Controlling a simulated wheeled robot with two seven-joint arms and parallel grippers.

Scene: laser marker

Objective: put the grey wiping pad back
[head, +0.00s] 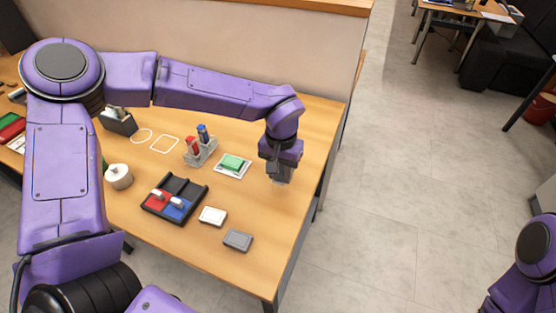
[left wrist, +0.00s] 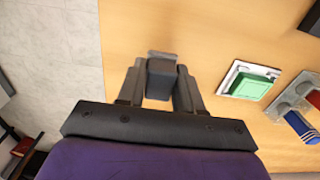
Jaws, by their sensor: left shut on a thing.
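My left gripper (head: 281,178) is above the right part of the wooden table, pointing down. It is shut on a small grey block, which I take to be the grey wiping pad (left wrist: 161,72). In the left wrist view the block sits between the two fingertips (left wrist: 160,85), and its lower part is hidden. A flat grey square piece (head: 237,240) lies near the table's front right edge, with a white one (head: 212,215) beside it. I cannot tell whether these are pads or holders. My right gripper is out of view.
A green pad (head: 232,162) lies on a white tray left of my gripper. A grey stand with red and blue items (head: 201,151) is further left. A black tray (head: 183,187) with red and blue compartments is nearer the front. Bare wood (head: 268,215) lies below my gripper, beside the table's right edge.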

